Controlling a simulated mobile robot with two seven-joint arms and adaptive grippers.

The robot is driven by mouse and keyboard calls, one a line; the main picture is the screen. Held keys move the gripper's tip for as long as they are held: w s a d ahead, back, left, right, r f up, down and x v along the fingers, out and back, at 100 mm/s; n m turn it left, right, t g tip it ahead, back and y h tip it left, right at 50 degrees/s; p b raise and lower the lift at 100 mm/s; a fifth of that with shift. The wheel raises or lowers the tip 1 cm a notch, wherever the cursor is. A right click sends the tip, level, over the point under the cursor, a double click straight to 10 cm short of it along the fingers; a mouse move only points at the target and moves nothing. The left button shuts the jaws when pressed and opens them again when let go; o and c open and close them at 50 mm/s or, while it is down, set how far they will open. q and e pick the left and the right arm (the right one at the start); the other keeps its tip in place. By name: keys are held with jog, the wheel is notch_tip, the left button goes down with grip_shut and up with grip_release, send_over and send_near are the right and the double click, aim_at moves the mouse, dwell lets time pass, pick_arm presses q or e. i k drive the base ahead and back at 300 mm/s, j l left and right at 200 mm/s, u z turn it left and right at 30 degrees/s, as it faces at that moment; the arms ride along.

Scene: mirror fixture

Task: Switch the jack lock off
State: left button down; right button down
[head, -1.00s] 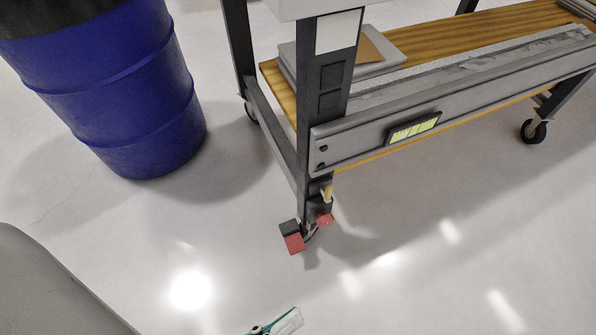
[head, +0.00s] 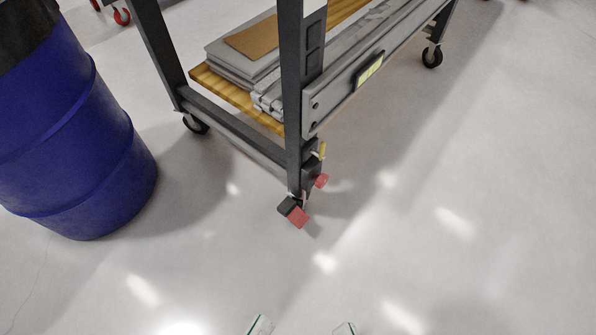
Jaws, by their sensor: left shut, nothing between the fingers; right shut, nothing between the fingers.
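The near leg of a dark-framed workbench (head: 291,100) ends in a caster and jack assembly close to the floor. A red pedal (head: 299,218) with a black part beside it sticks out at its foot. A second red piece (head: 321,181) and a small yellow piece (head: 322,149) sit higher on the leg. I cannot tell which piece is the jack lock. My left gripper (head: 259,326) and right gripper (head: 345,328) show only their tips at the bottom edge. Both are shut and empty, well apart from the red pedal.
A blue drum (head: 75,150) stands at the left. The wooden lower shelf (head: 215,87) holds stacked grey panels and boards (head: 245,65). Black casters (head: 432,57) carry the bench's other legs. The floor (head: 430,260) between my grippers and the pedal is clear.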

aim_at(320, 155)
jog(key=k+j, duration=0.2)
jog(key=j, duration=0.15)
jog(key=k+j, duration=0.15)
jog(key=j, duration=0.15)
jog(key=k+j, duration=0.2)
jog(key=j, duration=0.15)
